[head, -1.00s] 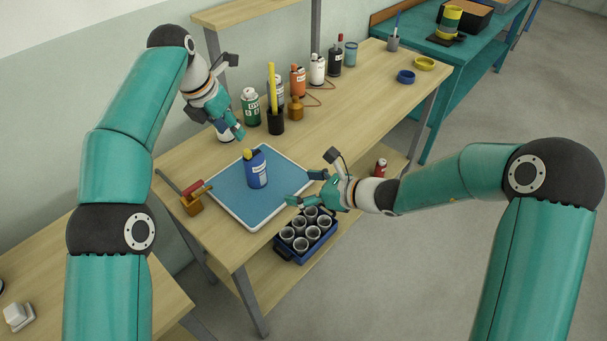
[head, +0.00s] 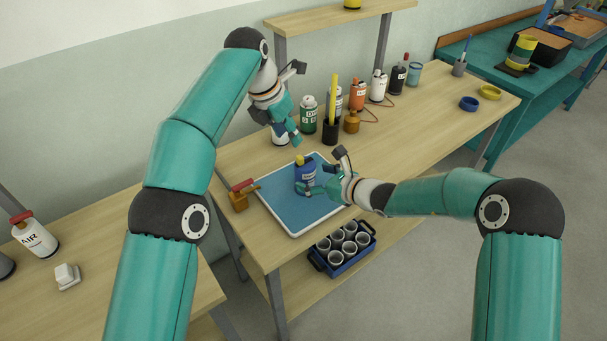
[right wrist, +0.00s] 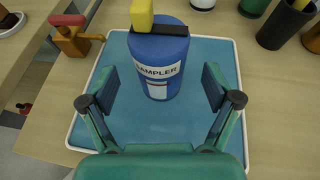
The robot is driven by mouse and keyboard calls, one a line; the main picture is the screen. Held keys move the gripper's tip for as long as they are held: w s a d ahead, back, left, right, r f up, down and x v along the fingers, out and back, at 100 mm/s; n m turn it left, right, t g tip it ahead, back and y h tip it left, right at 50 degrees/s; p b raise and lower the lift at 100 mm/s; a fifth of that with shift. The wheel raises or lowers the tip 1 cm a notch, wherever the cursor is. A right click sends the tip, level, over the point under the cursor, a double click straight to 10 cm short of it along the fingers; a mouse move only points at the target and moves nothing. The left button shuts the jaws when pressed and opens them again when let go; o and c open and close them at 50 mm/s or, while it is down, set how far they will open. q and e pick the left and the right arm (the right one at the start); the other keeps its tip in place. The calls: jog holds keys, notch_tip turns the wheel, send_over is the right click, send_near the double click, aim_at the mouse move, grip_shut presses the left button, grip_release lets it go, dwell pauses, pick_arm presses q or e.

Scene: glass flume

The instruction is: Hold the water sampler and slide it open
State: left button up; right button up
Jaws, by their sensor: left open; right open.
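The water sampler (head: 300,177) is a blue cylinder with a white label and a yellow piece on top. It stands upright on a blue tray mat with a white rim (head: 296,234). In the right wrist view the sampler (right wrist: 160,54) reads "SAMPLER" and stands ahead of my gripper. My right gripper (head: 308,182) is open with its fingers to either side of the sampler's near face; in the wrist view gaps show between the fingers (right wrist: 158,92) and the body. My left gripper (head: 297,142) is open and empty, above and behind the sampler.
A brass valve with a red handle (head: 239,200) sits left of the tray. Bottles and a dark cup (head: 330,131) with a yellow stick stand behind. A blue crate of metal cups (head: 345,261) is on the lower shelf.

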aim_at(305, 175)
jog(key=shift+x, duration=1.95)
jog(key=shift+r, duration=0.1)
